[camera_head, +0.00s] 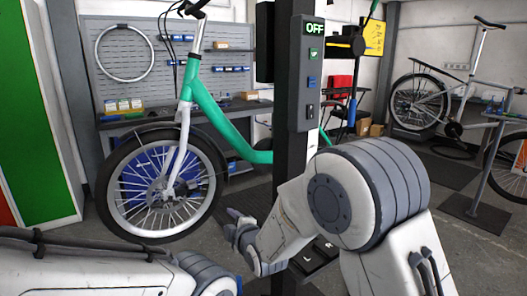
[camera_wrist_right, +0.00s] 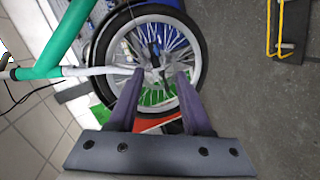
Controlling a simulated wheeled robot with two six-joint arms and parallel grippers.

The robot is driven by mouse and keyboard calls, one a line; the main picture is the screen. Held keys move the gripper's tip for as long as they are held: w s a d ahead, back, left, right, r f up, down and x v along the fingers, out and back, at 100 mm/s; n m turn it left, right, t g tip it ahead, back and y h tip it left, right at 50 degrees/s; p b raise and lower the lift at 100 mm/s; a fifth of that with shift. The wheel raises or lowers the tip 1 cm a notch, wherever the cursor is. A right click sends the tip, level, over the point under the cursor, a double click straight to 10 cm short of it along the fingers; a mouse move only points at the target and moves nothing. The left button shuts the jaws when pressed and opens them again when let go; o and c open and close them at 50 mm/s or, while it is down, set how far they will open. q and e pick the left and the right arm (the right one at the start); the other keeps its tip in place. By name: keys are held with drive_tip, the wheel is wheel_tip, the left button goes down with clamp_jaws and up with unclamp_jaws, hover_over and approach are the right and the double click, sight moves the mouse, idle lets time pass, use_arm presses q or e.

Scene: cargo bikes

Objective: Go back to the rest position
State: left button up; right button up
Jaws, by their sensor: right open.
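My right gripper (camera_head: 238,226) is in the middle of the head view, right of the front wheel of a green bike (camera_head: 203,103). In the right wrist view its two fingers (camera_wrist_right: 160,78) are apart, with no object held between them. The spoked front wheel (camera_wrist_right: 195,60) lies beyond the fingertips; I see no contact. My left arm (camera_head: 90,272) crosses the lower left of the head view, and its gripper is not in view.
A dark lift column (camera_head: 296,110) with an OFF display and buttons stands beside the bike. A pegboard (camera_head: 220,62) and shelf are behind. A grey bike (camera_head: 465,95) and a stand (camera_head: 478,195) are at right. Some floor is free at centre right.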

drive_tip(key=s+d+f+m+g+h, duration=0.3)
drive_tip(key=s+d+m, duration=0.15)
drive_tip(key=d, duration=0.45)
drive_tip(key=s+d+f+m+g+h, duration=0.2)
drive_tip(key=s+d+f+m, duration=0.15)
drive_tip(key=d+m, duration=0.4)
drive_tip(key=s+d+f+m+g+h, duration=0.1)
drive_tip(key=s+d+m+g, duration=0.25)
drive_tip(key=s+d, duration=0.35)
drive_tip(key=s+d+f+m+g+h, duration=0.15)
drive_tip(key=s+d+m, duration=0.25)
drive_tip(key=s, duration=0.5)
drive_tip(key=s+a+f+n+g+y+b, duration=0.2)
drive_tip(key=s+a+f+n+g+b, duration=0.15)
drive_tip(key=s+a+n+b, duration=0.7)
drive_tip(key=s+a+r+m+p, duration=0.1)
drive_tip(key=r+p, duration=1.2)
drive_tip(key=s+a+r+m+p, duration=0.2)
drive_tip(key=r+p, duration=1.1)
drive_tip(key=p, duration=0.1)
drive_tip(key=shift+r, duration=0.4)
drive_tip(key=shift+s+t, duration=0.1)
drive_tip(key=shift+t, duration=0.15)
